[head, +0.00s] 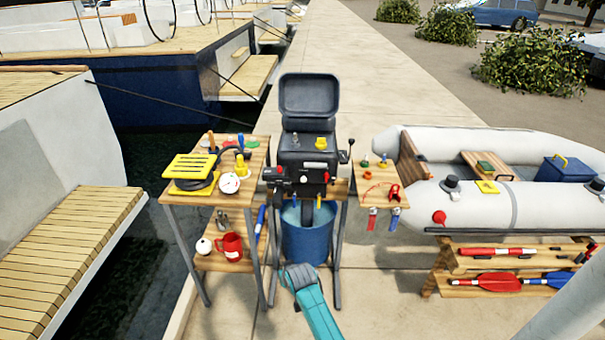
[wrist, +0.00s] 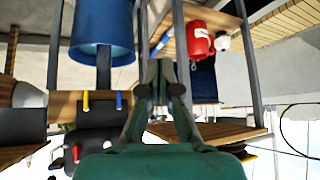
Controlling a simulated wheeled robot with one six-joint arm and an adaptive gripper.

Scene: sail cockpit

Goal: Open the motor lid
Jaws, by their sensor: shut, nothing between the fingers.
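The outboard motor (head: 305,158) stands upright on a stand in the middle of the head view. Its dark lid (head: 309,96) is raised and stands nearly upright at the back of the motor, with its inner side towards me. A yellow part (head: 321,143) shows on top of the opened motor. In the wrist view, which is upside down, part of the motor (wrist: 95,145) shows at lower left. My gripper (wrist: 158,70) is shut and empty there, apart from the lid, which is not clearly seen in that view. In the head view I cannot make out its fingers.
A blue bucket (head: 307,238) stands under the motor. A side table (head: 178,207) with tools and a red mug (head: 229,246) is at left. A small shelf (head: 378,200) with hanging tools is at right, before the inflatable boat (head: 470,204).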

